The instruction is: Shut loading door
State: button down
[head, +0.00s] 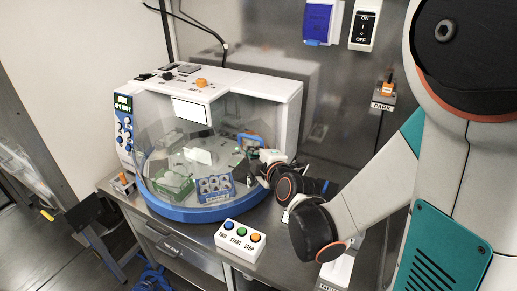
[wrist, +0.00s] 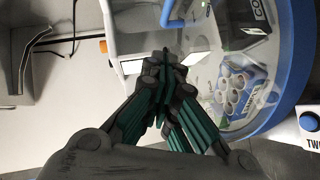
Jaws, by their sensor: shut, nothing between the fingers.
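The white lab machine (head: 225,95) stands on the metal bench, with a clear curved cover and a round blue base rim (head: 195,213). A blue handle (head: 249,138) shows at the right of the cover, just beyond my gripper; it also shows at the top of the wrist view (wrist: 174,14). I take it for the loading door's handle; the clear door's edges and how far it stands open are hard to tell. My gripper (wrist: 165,60) is shut and empty, its fingertips close below the handle in the wrist view. Contact with the door cannot be told.
Inside the machine are a green rack (head: 174,184) and a blue rack with round wells (head: 214,188). A button box (head: 240,240) stands on the bench in front. A metal wall (head: 335,100) is close behind the arm.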

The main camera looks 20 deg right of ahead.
jog(key=b+x, duration=0.2)
jog(key=x, duration=0.7)
jog(key=shift+w+f, duration=0.2)
jog(key=shift+w, duration=0.05)
jog(key=shift+w+d+f+b, duration=0.3)
jog(key=shift+w+d, duration=0.2)
jog(key=shift+w, duration=0.1)
jog(key=shift+w+d+f+b, duration=0.25)
jog(key=shift+w+d, duration=0.25)
jog(key=shift+w, duration=0.05)
jog(key=shift+w+d+f, duration=0.1)
jog(key=shift+w+d, duration=0.05)
jog(key=shift+w, duration=0.15)
jog(key=shift+w+d+b, duration=0.35)
jog(key=shift+w+d, duration=0.65)
jog(key=shift+d, duration=0.25)
